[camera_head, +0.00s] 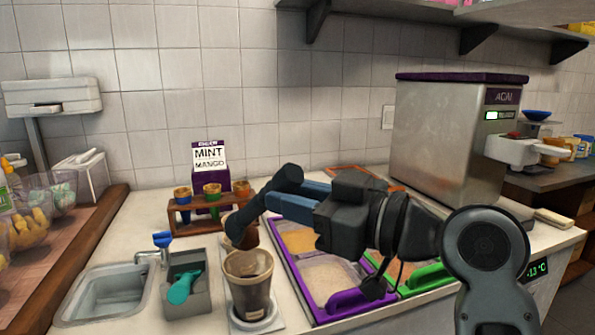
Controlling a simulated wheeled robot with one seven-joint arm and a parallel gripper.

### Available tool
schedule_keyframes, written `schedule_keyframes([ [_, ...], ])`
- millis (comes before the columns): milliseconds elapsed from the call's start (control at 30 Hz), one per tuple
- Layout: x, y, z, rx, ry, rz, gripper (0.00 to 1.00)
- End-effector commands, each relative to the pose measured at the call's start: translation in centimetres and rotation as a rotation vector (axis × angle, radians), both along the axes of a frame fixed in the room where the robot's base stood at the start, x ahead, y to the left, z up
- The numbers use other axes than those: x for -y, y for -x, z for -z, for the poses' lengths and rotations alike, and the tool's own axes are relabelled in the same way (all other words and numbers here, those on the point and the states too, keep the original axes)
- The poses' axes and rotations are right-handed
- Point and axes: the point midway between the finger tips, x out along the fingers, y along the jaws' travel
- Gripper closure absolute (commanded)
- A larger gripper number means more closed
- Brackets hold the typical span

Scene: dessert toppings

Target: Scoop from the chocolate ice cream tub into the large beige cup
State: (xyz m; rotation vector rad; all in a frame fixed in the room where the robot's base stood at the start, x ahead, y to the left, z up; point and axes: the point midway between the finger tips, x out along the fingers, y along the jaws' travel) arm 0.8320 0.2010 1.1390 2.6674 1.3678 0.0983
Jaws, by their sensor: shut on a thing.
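The gripper is shut on a dark scoop, mostly hidden by the fingers. A dark brown rounded mass (242,233), which looks like the scoop's head or chocolate in it, hangs just over the cup's rim; I cannot tell if it touches. I cannot make out a chocolate ice cream tub; my arm covers part of the tub area.
The cup stands on a pale plate (275,321). A purple-rimmed tub (335,308) and a green-rimmed one (428,279) lie right. Left are a grey holder (188,300) with a teal scoop (181,291) and a sink (104,292). A wooden rack (215,223) stands behind.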

Motion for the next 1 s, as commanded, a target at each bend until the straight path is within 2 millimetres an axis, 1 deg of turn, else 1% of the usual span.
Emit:
schedule_keyframes([
  [33, -0.14, 0.19, -0.42, -0.022, -0.019, 0.025, 1.0],
  [500, -0.51, 0.18, -0.2, -0.191, -0.181, 0.245, 1.0],
  [1000, -0.78, 0.06, -0.14, -0.323, -0.308, 0.416, 1.0],
])
